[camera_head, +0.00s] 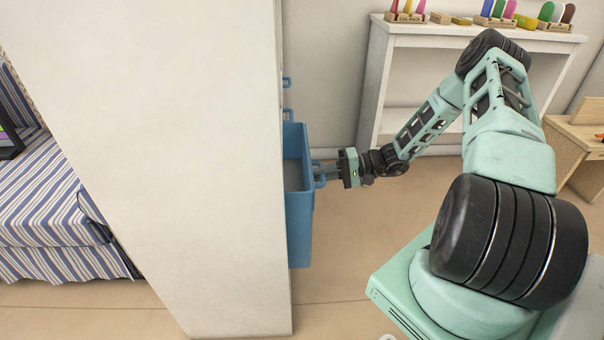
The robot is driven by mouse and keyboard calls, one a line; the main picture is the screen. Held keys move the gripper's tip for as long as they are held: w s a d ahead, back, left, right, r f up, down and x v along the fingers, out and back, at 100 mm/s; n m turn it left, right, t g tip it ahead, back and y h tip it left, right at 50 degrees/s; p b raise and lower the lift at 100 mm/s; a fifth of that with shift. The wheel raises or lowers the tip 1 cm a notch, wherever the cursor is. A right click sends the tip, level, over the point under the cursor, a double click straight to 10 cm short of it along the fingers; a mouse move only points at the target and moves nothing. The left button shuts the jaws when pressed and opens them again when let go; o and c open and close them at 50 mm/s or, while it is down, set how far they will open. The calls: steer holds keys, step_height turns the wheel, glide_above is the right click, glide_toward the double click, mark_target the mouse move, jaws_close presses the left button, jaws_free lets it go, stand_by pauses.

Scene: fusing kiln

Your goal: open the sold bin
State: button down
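A blue bin (299,225) stands out from the right side of the tall white cabinet (200,150). Its top is open and I see part of its grey inside. A blue loop handle (319,183) sticks out from its right face. My gripper (326,172) reaches in from the right, level, with its fingers at this handle. The fingers look closed around the handle, though they are small here. No label shows on the bin, so I cannot read whether it is the sold bin.
A white shelf (400,36) with colourful pieces stands at the back wall. A wooden table (575,150) is at the right, a striped bed (45,215) at the left. Floor right of the bin is clear.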

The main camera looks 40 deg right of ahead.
steer(key=f+v, duration=0.1)
steer(key=v, duration=0.8)
steer(key=f+v, duration=0.2)
steer(key=v, duration=0.7)
steer(key=shift+s+d+f+b, duration=0.25)
steer(key=shift+d+f+b, duration=0.1)
steer(key=shift+b, duration=0.05)
steer(key=c, duration=1.5)
jaws_free()
steer(key=v, duration=1.7)
steer(key=shift+d, duration=0.2)
steer(key=shift+s, duration=0.1)
